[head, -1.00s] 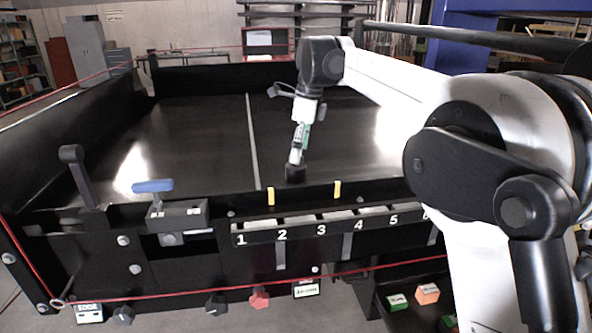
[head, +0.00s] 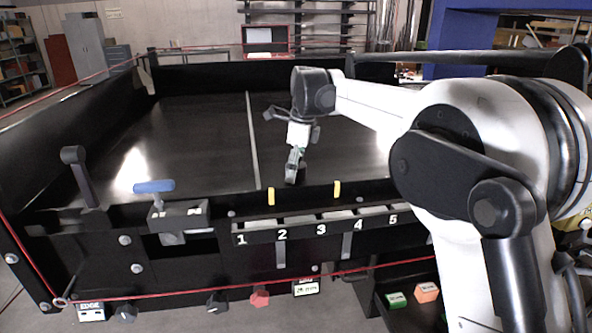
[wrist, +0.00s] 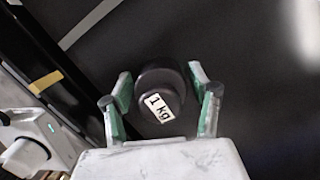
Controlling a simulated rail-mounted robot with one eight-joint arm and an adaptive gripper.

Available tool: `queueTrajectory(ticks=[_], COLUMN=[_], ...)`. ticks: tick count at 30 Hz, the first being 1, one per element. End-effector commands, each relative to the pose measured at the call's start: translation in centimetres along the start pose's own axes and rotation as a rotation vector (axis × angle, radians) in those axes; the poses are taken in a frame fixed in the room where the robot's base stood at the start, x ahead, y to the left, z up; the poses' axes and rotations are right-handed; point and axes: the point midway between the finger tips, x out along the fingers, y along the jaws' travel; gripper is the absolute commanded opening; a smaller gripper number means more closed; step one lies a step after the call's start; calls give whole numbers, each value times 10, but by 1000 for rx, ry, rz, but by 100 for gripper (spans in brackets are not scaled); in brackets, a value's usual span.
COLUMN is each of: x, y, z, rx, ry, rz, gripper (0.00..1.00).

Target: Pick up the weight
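The weight (wrist: 160,82) is a dark round piece with a white "1 kg" label. In the wrist view it lies between the two green-padded fingers of my gripper (wrist: 161,100). The fingers are spread on either side of it with small gaps showing, so they do not appear closed on it. In the head view my gripper (head: 294,168) points down at the black conveyor bed (head: 190,130), just behind the front edge. The weight there is hard to tell apart from the dark gripper and bed.
Orange (head: 427,292) and green (head: 396,299) boxes sit below. The bed around my gripper is mostly bare, with raised black side walls.

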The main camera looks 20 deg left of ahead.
Motion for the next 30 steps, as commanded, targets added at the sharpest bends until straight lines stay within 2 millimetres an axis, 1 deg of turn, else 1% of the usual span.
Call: queueTrajectory(ticks=[1,9,12,23,26,30], x=[0,0,0,-3,-7,-20], y=[0,0,0,0,0,0], z=[0,0,0,0,1,3], rx=[0,0,0,0,0,0], ry=[0,0,0,0,0,0], rz=[0,0,0,0,0,0], gripper=[48,12,0,0,0,0])
